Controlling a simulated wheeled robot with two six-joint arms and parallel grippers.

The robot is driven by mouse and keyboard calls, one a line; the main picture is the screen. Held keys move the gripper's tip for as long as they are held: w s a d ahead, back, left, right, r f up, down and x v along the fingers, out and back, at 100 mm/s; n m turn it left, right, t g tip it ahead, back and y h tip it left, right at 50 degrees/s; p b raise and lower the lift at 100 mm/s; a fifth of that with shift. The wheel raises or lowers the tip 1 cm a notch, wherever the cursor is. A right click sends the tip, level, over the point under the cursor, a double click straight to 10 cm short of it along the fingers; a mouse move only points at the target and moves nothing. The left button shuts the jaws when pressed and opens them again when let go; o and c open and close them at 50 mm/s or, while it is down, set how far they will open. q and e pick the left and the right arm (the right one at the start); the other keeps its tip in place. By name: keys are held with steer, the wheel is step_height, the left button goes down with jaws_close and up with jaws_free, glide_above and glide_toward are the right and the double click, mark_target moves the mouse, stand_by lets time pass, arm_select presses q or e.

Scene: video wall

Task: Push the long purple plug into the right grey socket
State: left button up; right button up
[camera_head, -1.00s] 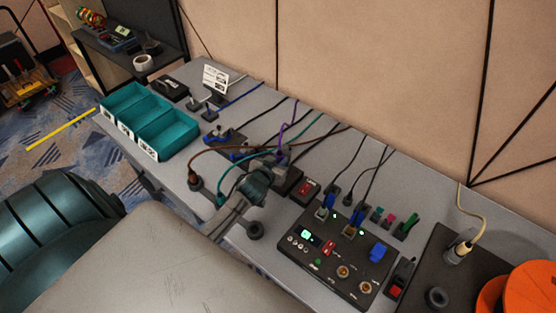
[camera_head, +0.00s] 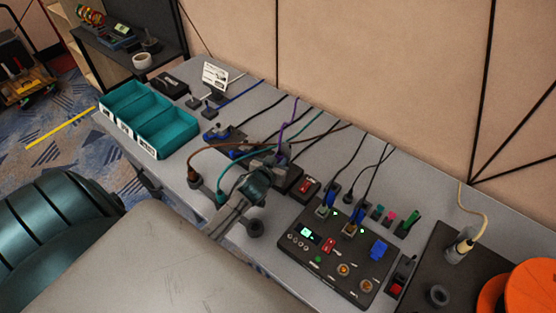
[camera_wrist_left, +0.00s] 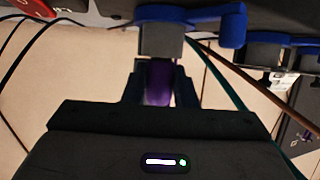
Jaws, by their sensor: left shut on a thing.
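My left gripper (camera_head: 272,164) is over the middle of the bench and shut on the purple plug. In the left wrist view my gripper (camera_wrist_left: 158,88) has a dark finger on each side of the purple plug (camera_wrist_left: 158,80). The plug's front end meets a grey socket (camera_wrist_left: 161,40) beside a blue bracket (camera_wrist_left: 220,22); how deep it sits cannot be told. A second grey socket (camera_wrist_left: 266,54) with blue parts is farther right in that view. In the head view the purple cable (camera_head: 282,130) rises behind my gripper, which hides the plug. My right gripper is not in view.
A red switch (camera_head: 307,186) is right of my gripper. Brown (camera_head: 225,146) and teal (camera_head: 229,172) cables loop close to it on the left. A black control panel (camera_head: 310,262) is at the front right, teal bins (camera_head: 160,135) at the left.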

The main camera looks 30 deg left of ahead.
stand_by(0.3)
arm_select(q)
steer(key=o, duration=1.1)
steer(key=shift+c, duration=0.2)
steer(key=shift+s, duration=0.15)
steer(key=shift+s, duration=0.3)
steer(key=b+v, duration=0.2)
steer(key=v, duration=0.8)
steer(key=shift+r, duration=0.2)
steer(key=shift+d+f, duration=0.1)
